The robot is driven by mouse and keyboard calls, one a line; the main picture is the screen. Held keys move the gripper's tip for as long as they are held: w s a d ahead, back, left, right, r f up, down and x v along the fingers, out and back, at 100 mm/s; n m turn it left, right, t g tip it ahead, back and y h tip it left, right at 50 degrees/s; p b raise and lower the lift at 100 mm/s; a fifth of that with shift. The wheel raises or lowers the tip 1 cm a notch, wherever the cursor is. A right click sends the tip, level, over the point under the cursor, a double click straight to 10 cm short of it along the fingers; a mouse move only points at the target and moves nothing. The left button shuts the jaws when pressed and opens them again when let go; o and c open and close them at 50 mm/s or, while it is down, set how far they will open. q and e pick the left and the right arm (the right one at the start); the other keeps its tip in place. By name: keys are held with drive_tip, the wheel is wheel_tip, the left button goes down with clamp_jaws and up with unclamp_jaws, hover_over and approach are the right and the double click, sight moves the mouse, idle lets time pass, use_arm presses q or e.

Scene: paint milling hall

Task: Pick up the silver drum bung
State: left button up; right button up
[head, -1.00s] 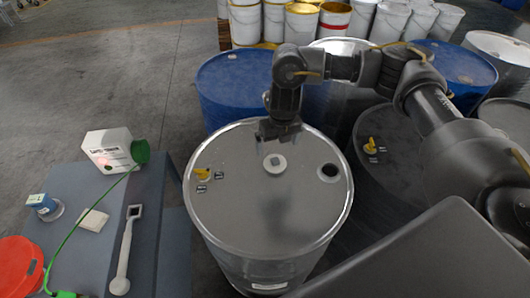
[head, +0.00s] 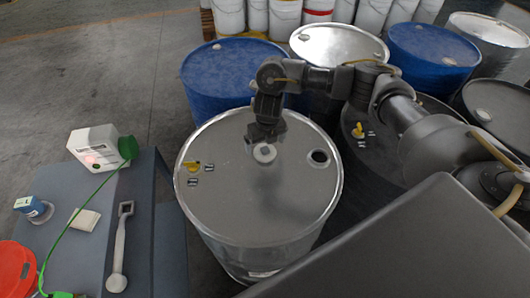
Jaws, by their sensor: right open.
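The silver drum bung (head: 264,153) is a small round disc with a square middle, lying on the grey top of the near steel drum (head: 240,215). My right gripper (head: 265,139) points down just behind the bung, at its far edge in the picture. It is open, with nothing seen between its fingers. Whether it touches the bung, I cannot tell. An open dark bung hole (head: 319,157) is in the drum top to the right of the bung. My left gripper is not in view.
A yellow tap fitting (head: 192,167) stands on the drum top at the left. A grey bench (head: 70,180) at left holds a bung wrench (head: 120,245), a white box (head: 95,146), a blue-labelled jar (head: 32,208) and a red container (head: 14,270). Blue drums (head: 232,75) stand behind.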

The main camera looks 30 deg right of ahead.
sight(265, 149)
drive_tip(key=f, duration=0.3)
drive_tip(key=shift+w+d+f, duration=0.15)
drive_tip(key=shift+w+f, duration=0.15)
drive_tip(key=shift+f, duration=0.05)
drive_tip(key=c, duration=1.1)
